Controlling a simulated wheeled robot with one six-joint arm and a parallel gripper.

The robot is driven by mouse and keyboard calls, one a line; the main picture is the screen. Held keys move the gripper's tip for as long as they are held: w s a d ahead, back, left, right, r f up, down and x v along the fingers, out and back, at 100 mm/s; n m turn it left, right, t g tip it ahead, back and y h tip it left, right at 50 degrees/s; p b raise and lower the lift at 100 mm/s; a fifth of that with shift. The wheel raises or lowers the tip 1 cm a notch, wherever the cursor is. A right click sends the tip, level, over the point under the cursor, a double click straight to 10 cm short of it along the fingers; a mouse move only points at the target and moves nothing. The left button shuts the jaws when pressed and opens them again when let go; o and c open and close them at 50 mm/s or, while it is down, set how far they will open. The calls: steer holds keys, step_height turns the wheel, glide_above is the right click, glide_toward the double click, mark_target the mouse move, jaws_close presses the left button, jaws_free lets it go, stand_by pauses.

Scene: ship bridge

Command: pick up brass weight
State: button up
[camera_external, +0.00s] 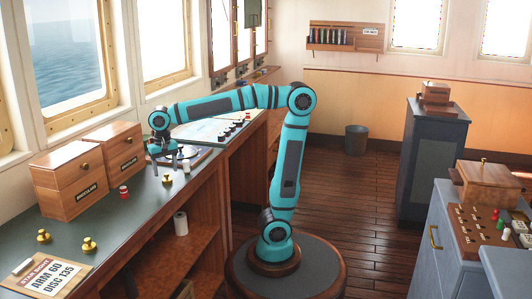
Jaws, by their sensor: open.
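Several small brass weights with knobs stand on the dark green counter (140,229). One brass weight (167,178) is close to my gripper, just below it in the picture. Two more, a brass weight (43,236) and another brass weight (89,244), stand at the near left. My gripper (166,161) points down over the counter with its jaws open. It looks empty, but the fingers are small and dark here. I cannot tell its exact height above the counter or whether a weight lies between the fingers.
Two wooden boxes (74,176) stand left of my gripper by the windows. A sign (50,276) lies at the near edge. A chart (205,131) lies beyond.

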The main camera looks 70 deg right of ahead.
mark_target(166, 174)
step_height(166, 174, down, 3)
steer(key=shift+f, duration=0.2)
steer(key=c, duration=1.2)
steer(key=shift+r, duration=0.1)
